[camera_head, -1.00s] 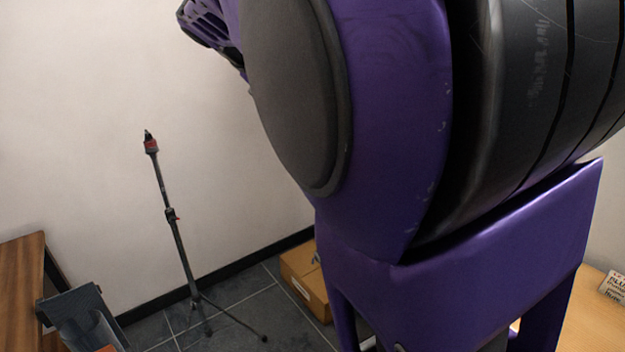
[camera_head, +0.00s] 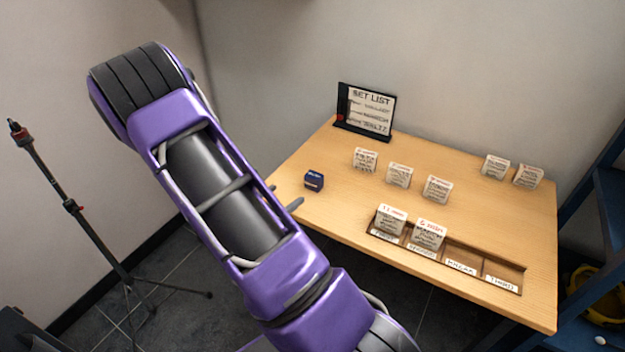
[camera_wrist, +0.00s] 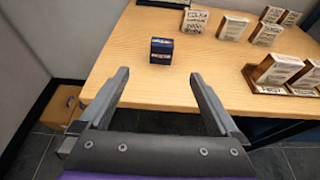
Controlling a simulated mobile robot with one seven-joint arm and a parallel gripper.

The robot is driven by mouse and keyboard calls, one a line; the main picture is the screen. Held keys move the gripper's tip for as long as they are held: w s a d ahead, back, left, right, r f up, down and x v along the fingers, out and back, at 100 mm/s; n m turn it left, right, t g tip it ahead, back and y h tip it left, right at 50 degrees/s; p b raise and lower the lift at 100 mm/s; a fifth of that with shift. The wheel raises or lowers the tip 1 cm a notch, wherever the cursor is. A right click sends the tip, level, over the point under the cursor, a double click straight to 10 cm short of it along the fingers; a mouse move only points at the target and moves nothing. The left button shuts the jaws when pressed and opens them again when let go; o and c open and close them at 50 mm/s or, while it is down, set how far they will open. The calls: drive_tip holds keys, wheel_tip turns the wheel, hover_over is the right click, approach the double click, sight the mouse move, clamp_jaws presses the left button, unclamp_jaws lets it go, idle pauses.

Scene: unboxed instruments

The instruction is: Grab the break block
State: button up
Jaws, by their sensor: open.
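A small dark blue block with a pale label (camera_head: 313,181) stands on the left part of the wooden table. Its print is too small to read, but it is the only blue one and looks like the break block. It also shows in the wrist view (camera_wrist: 161,51), ahead of my gripper and roughly centred between the fingers. My gripper (camera_wrist: 159,76) is open and empty, its fingertips short of the block and apart from it. In the head view my arm hides most of the gripper; only the finger ends show near the table's left edge.
Several white lettered blocks (camera_head: 399,175) stand on the wooden table (camera_head: 330,228). Two more sit in the left slots of a wooden tray (camera_head: 502,270). A set list sign (camera_head: 366,111) stands at the back. A tripod stand (camera_head: 88,232) is at left, blue shelving (camera_head: 600,215) at right.

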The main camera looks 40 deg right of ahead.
sight(311, 180)
drive_tip(key=x, duration=1.1)
drive_tip(key=shift+d+r, duration=0.15)
drive_tip(key=x, duration=0.5)
drive_tip(key=shift+s+d, duration=0.1)
drive_tip(key=shift+d, duration=0.05)
drive_tip(key=c, duration=1.4)
